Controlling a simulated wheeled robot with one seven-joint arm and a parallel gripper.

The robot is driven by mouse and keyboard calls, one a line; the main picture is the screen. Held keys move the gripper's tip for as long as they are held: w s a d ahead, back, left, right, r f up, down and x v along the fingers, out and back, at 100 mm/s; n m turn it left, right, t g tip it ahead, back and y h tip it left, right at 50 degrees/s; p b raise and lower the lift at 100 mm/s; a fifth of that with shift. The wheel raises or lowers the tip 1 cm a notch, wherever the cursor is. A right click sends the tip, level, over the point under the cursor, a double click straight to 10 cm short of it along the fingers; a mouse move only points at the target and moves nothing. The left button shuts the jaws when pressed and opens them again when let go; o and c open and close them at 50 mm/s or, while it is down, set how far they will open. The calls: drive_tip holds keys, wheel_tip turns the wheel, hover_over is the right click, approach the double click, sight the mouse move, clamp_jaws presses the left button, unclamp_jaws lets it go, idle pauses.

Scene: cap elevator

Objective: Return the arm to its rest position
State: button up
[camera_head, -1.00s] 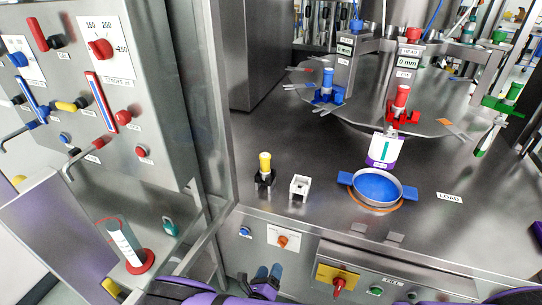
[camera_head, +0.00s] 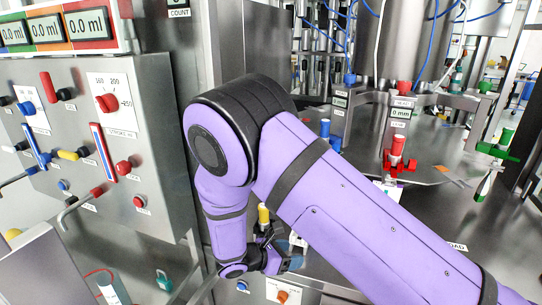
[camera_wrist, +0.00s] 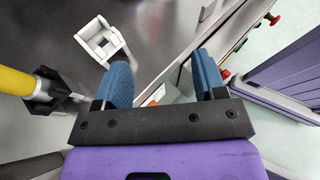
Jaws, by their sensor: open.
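My purple arm crosses the middle of the head view, bent at its black joint, with the forearm hanging down near the front edge of the steel table. My gripper (camera_wrist: 165,85) shows in the wrist view with its two blue fingers apart and nothing between them. In the head view, my gripper (camera_head: 288,263) is partly hidden behind my arm. A small white holder (camera_wrist: 101,42) stands on the table beyond the left finger, apart from it. A yellow-topped post with a black base (camera_wrist: 15,82) is at the left of the wrist view; its yellow top (camera_head: 263,215) shows beside my forearm.
A control panel (camera_head: 75,130) with knobs and levers stands at the left. The round turntable with red (camera_head: 398,148) and blue (camera_head: 325,128) fixtures is behind my arm. A green-handled fixture (camera_head: 500,145) stands at the right. My arm hides the blue bowl's area.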

drive_tip(key=s+d+r+m+g+y, duration=0.25)
drive_tip(key=d+r+m, duration=0.5)
drive_tip(key=r, duration=0.55)
drive_tip(key=s+d+r+m+g+y, duration=0.2)
drive_tip(key=d+r+m+g+y, duration=0.3)
drive_tip(key=d+r, duration=0.6)
drive_tip(key=s+d+r+m+t+y, duration=0.2)
drive_tip(key=s+r+m, duration=0.4)
drive_tip(key=s, duration=0.4)
drive_tip(key=s+d+r+m+t+y, duration=0.2)
drive_tip(key=s+d+r+m+t, duration=0.2)
drive_tip(key=s+r, duration=0.5)
drive_tip(key=shift+s+d+r+m+t+y, duration=0.15)
drive_tip(key=shift+s+d+m+t+y, duration=0.3)
drive_tip(key=shift+m, duration=0.7)
